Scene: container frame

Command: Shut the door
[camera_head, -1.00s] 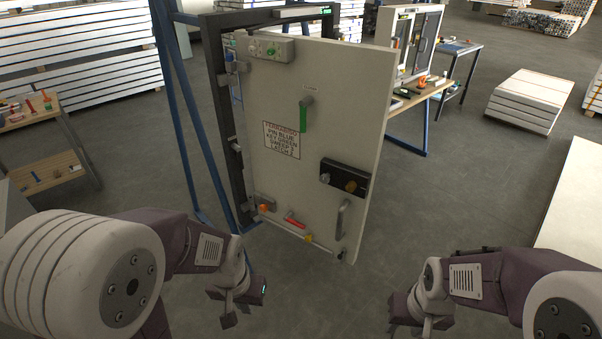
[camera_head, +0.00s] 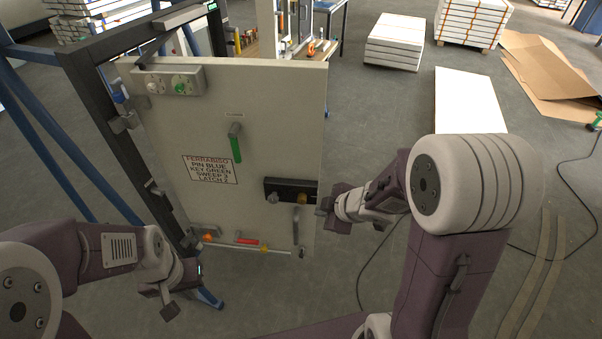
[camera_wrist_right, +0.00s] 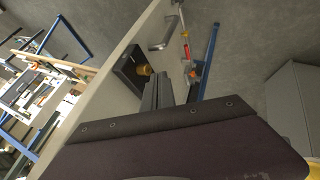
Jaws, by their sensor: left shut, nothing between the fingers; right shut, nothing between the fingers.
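The pale grey door (camera_head: 280,120) stands open, swung out from the dark door frame (camera_head: 100,110) at its left edge. It bears a green-gripped lever (camera_head: 235,145), a printed sign (camera_head: 210,169), a black lock box (camera_head: 285,190) with a brass knob, and a grey pull handle (camera_head: 296,222). My right gripper (camera_head: 332,210) is shut and empty, beside the door's free right edge near the lock box. In the right wrist view its fingers (camera_wrist_right: 158,90) are close to the door face; contact cannot be told. My left gripper (camera_head: 168,298) is shut and empty, low in front of the frame.
Blue support posts (camera_head: 50,125) stand left of the frame. A workbench (camera_head: 262,48) with tools stands behind the door. White panel stacks (camera_head: 395,42) and flattened cardboard (camera_head: 550,75) lie further back. A cable (camera_head: 560,250) runs over the floor at right.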

